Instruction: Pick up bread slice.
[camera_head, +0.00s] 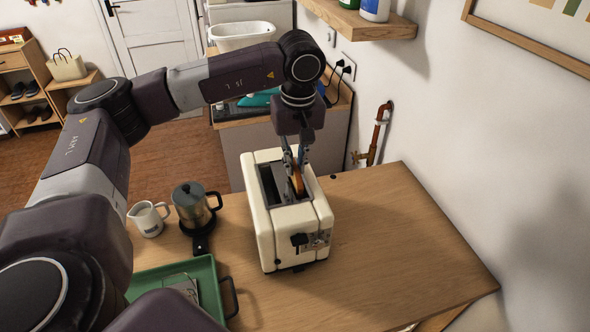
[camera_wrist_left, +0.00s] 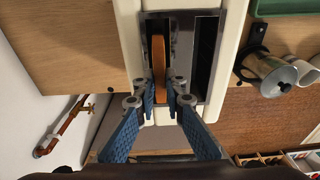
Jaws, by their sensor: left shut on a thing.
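The bread slice (camera_wrist_left: 159,62) stands on edge in one slot of the cream toaster (camera_head: 266,222), with its brown crust upward. In the head view only a thin orange-brown part of the slice (camera_head: 298,180) shows between the fingers. My left gripper (camera_head: 296,165) points down over the toaster and is shut on the slice. In the left wrist view the blue fingertips of my left gripper (camera_wrist_left: 160,97) are on both sides of its near end. The other slot (camera_wrist_left: 204,55) looks dark and empty. The lower part of the slice is hidden in the slot. My right gripper is not in view.
A metal pot (camera_head: 194,205) and a white jug (camera_head: 148,219) stand left of the toaster. A green tray (camera_head: 207,272) lies at the front left. The wooden counter (camera_head: 400,250) is clear right of the toaster, up to the wall.

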